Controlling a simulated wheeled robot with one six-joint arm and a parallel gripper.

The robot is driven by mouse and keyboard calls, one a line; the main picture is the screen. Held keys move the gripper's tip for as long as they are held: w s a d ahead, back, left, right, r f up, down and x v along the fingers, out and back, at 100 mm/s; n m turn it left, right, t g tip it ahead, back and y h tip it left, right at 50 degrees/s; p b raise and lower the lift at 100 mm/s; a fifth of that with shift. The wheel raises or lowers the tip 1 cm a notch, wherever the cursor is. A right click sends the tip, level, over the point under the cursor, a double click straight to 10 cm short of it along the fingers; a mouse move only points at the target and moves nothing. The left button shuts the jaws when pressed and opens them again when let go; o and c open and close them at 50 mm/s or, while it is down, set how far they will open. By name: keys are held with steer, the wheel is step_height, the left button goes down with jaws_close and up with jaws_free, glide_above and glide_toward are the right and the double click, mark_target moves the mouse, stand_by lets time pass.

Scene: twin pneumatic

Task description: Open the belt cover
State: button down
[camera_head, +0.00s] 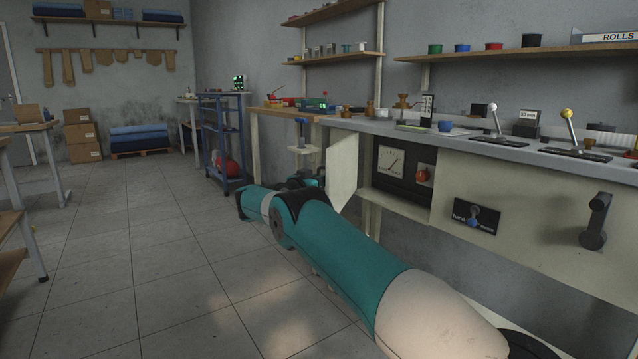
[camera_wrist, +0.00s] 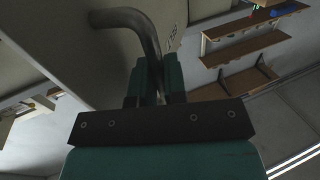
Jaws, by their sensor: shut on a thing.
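In the wrist view my gripper (camera_wrist: 154,80) is shut on a grey bent bar handle (camera_wrist: 132,20). The handle is fixed to a cream panel (camera_wrist: 75,50), which carries a small dark label too slanted to read. In the head view a cream door panel (camera_head: 342,168) stands swung out from the bench front, left of a dark recess. My gripper end (camera_head: 305,183) is low beside it, partly hidden by my teal arm; the handle does not show there. I cannot tell for sure that both views show the same panel.
The dark recess holds a dial gauge (camera_head: 391,161) and a red knob (camera_head: 424,174). A blue rotary switch (camera_head: 473,217) and a dark grey lever (camera_head: 596,221) sit further right. A blue shelf cart (camera_head: 222,140) stands behind. The tiled floor (camera_head: 130,240) at left is clear.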

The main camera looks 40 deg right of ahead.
steer(key=shift+s+d, duration=0.1)
steer(key=shift+d, duration=0.1)
steer(key=c, duration=1.5)
jaws_free()
steer(key=shift+d, duration=0.1)
steer(key=shift+a, duration=0.25)
